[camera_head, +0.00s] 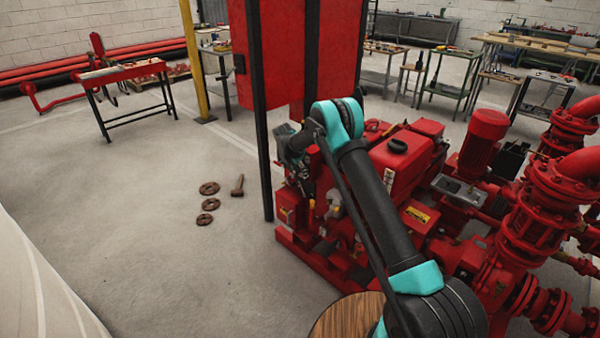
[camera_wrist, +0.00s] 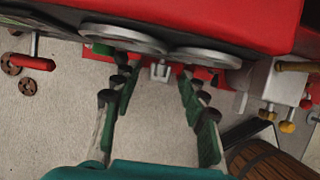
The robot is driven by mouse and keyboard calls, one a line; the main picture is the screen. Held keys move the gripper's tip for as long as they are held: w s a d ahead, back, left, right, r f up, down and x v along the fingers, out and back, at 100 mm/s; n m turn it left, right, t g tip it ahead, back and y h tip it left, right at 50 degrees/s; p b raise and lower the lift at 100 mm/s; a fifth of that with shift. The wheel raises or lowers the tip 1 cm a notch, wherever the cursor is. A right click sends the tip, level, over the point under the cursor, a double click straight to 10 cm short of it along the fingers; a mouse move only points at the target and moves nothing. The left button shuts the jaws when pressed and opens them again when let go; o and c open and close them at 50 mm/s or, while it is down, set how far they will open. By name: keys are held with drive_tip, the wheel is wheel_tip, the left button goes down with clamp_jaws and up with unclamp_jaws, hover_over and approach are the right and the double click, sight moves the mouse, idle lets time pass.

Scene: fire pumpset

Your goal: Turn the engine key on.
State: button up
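My gripper (camera_wrist: 154,74) is open in the wrist view, with its two dark green fingers spread apart. A small silver-grey piece (camera_wrist: 160,71) shows between and beyond the fingertips; it may be the engine key, but I cannot tell. Nothing is clearly held. Two grey round discs (camera_wrist: 124,38) sit just above the fingers on the red machine (camera_wrist: 200,12). In the head view my gripper (camera_head: 300,178) is at the left end of the red engine pumpset (camera_head: 398,165), beside the tall red panel. The key cannot be made out there.
The tall red panel with black posts (camera_head: 284,60) stands close behind my arm. Brass-coloured knobs (camera_wrist: 268,112) and a round wooden top (camera_wrist: 265,160) are on the right in the wrist view. Brown discs (camera_head: 209,188) and a hammer-like tool (camera_head: 238,186) lie on otherwise clear floor.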

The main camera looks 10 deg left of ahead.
clamp_jaws()
drive_tip(key=shift+d, duration=0.1)
drive_tip(key=t+y, duration=0.2)
drive_tip(key=d+y, duration=0.1)
drive_tip(key=shift+s+f+m+t, duration=0.1)
drive_tip(key=shift+s+m+t, duration=0.3)
drive_tip(key=shift+s+d+f+m+t+y, duration=0.15)
drive_tip(key=shift+m+t+y, duration=0.1)
drive_tip(key=shift+t+y, duration=0.55)
drive_tip(key=shift+s+d+f+m+t+y, duration=0.15)
drive_tip(key=shift+m+t+y, duration=0.1)
drive_tip(key=shift+t+y, duration=0.55)
unclamp_jaws()
